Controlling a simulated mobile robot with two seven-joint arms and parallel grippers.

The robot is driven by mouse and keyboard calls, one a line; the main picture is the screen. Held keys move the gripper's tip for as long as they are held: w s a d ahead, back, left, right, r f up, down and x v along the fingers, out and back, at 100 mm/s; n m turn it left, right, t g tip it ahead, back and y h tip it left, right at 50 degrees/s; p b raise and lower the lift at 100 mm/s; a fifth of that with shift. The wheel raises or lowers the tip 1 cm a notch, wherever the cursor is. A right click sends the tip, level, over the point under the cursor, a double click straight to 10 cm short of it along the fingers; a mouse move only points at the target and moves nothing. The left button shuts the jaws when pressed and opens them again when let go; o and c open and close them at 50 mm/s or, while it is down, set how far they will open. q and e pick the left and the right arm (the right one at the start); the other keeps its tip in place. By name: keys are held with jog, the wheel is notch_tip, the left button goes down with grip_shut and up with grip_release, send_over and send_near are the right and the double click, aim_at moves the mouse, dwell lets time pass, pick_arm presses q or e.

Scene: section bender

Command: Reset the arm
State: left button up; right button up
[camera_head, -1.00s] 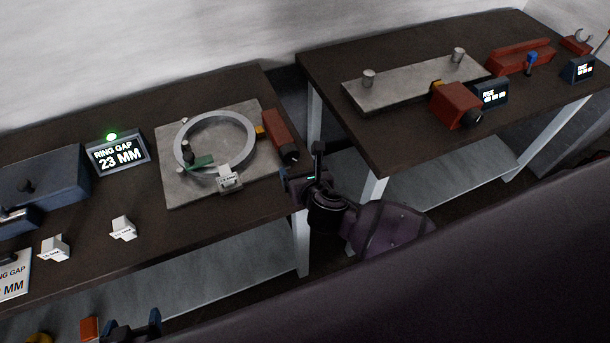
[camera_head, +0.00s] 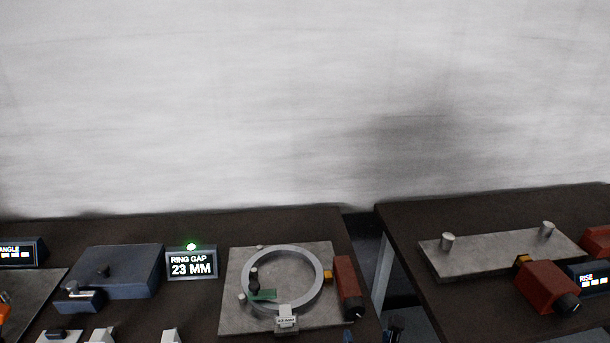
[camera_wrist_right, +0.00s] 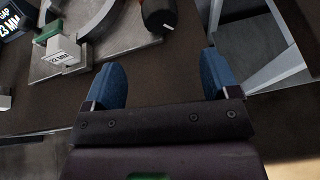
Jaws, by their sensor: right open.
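My right gripper (camera_wrist_right: 161,80) is open and empty in the right wrist view, its blue fingers apart above the dark table edge. In the head view only its fingertips (camera_head: 371,332) show at the bottom edge, by the front right corner of the ring plate (camera_head: 233,318). A grey ring (camera_head: 318,270) lies on that plate, with a green piece (camera_head: 264,295) and a white labelled block (camera_head: 286,318) at its front. The block also shows in the wrist view (camera_wrist_right: 63,52).
A display (camera_head: 192,265) reads RING GAP 23 MM under a lit green lamp. A red unit (camera_head: 346,281) stands beside the ring. A gap separates this table from the right table, which bears a plate (camera_head: 480,258) with two posts and a red unit (camera_head: 545,287).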

jog(key=m, duration=0.2)
jog(key=a+m+y, duration=0.1)
jog(key=m, duration=0.1)
jog(key=shift+a, duration=0.15)
jog(key=m, duration=0.2)
jog(key=r+m+y, duration=0.1)
jog(key=m, duration=0.1)
jog(key=shift+w+a, duration=0.3)
jog(key=shift+w, duration=0.05)
jog(key=m, duration=0.4)
jog(key=d+m+y, duration=0.1)
jog(key=m, duration=0.3)
jog(key=s+m, duration=0.1)
jog(key=m, duration=0.4)
jog(key=shift+s+d+y+b, duration=0.1)
jog(key=shift+d+y+b, duration=0.15)
jog(key=shift+y+b, duration=0.15)
jog(key=s+d+f+m+g+h+b, duration=0.1)
jog(key=s+d+f+m+h, duration=0.1)
jog(key=s+d+f+m, duration=0.3)
jog(key=s+d+f+m+h+b, duration=0.1)
jog(key=s+d+f+m, duration=0.4)
jog(key=s, duration=0.5)
jog(key=d+m, duration=0.1)
jog(key=m, duration=0.1)
jog(key=shift+d+m+g+h, duration=0.3)
jog(key=shift+g+h, duration=0.1)
jog(key=shift+f, duration=0.1)
